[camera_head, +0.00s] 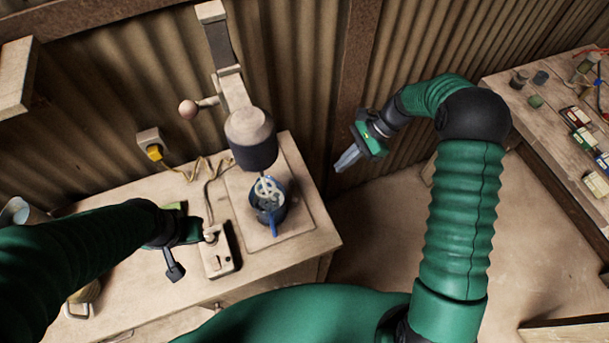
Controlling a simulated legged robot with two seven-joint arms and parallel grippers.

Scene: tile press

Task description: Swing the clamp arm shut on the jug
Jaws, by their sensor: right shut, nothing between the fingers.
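A dark jug with a blue handle (281,213) stands on the bench under the round dark head of an upright machine (250,135). A pale, openwork attachment (267,189) sits at the jug's mouth, below the head. I cannot make out the clamp arm with certainty. My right gripper (346,160) is shut and empty in the air to the right of the machine, apart from the jug. My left gripper (187,232) is over the bench left of the jug, beside a pale switch box. Its fingers are mostly hidden, so its jaws cannot be judged.
The pale switch box (219,255) has a cable running back to a wall socket (150,141). A ball-ended lever (189,109) sticks out left of the machine. A second table (555,135) with small items is at the right. Floor between the tables is clear.

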